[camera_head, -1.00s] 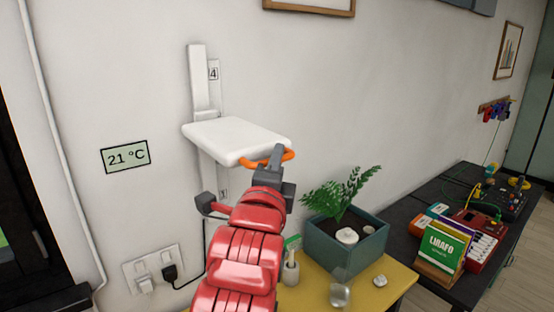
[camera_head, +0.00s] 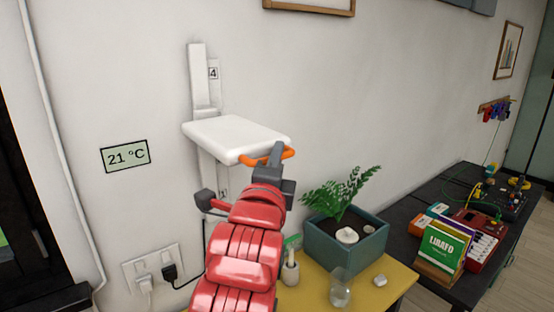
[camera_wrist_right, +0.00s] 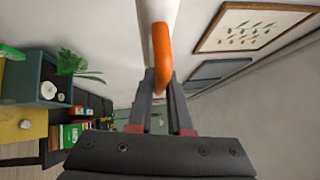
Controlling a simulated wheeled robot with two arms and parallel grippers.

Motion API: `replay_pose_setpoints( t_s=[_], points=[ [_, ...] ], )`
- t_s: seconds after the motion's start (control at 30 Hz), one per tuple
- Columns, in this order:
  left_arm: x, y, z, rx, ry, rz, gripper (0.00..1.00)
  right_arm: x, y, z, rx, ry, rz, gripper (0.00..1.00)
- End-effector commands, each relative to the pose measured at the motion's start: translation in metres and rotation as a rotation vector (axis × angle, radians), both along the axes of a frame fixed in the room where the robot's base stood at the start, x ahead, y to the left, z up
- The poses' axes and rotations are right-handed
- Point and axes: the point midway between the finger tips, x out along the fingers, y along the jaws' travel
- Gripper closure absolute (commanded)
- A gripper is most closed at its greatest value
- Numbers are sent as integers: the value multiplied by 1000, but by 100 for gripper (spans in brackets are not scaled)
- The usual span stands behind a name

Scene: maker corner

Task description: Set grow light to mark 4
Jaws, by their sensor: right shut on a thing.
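The grow light (camera_head: 235,137) is a white flat panel on a white wall post (camera_head: 198,80). A label with the number 4 (camera_head: 213,73) is on the post's scale, above the panel. An orange handle (camera_head: 289,153) sticks out from the panel's front edge. My right gripper (camera_head: 276,157) is shut on this handle. The right wrist view shows the orange handle (camera_wrist_right: 161,45) between the two fingers (camera_wrist_right: 158,100). My red right arm hides the lower part of the post. My left gripper is not in view.
A teal planter (camera_head: 340,247) with a fern stands on a yellow table (camera_head: 385,283) below the panel, beside a glass (camera_head: 341,290). A wall socket (camera_head: 150,272) is at lower left. A dark bench (camera_head: 452,188) with electronics is on the right.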

Motion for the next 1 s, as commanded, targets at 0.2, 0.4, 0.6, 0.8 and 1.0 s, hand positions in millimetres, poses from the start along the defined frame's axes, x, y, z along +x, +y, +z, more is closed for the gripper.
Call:
replay_pose_setpoints(
  t_s=[0.2, 0.4, 0.6, 0.8, 1.0],
  points=[
    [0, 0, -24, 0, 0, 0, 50, 0, 1, 18, 3, -7, 0, 100],
    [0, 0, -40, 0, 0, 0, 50, -1, 0, 47, 4, -7, 0, 100],
    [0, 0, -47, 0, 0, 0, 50, 0, 0, 83, 1, -2, 1, 100],
    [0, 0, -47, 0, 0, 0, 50, -1, 0, 115, 1, -2, 1, 100],
    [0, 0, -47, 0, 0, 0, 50, -1, 0, 123, 0, -3, 2, 100]
  ],
)
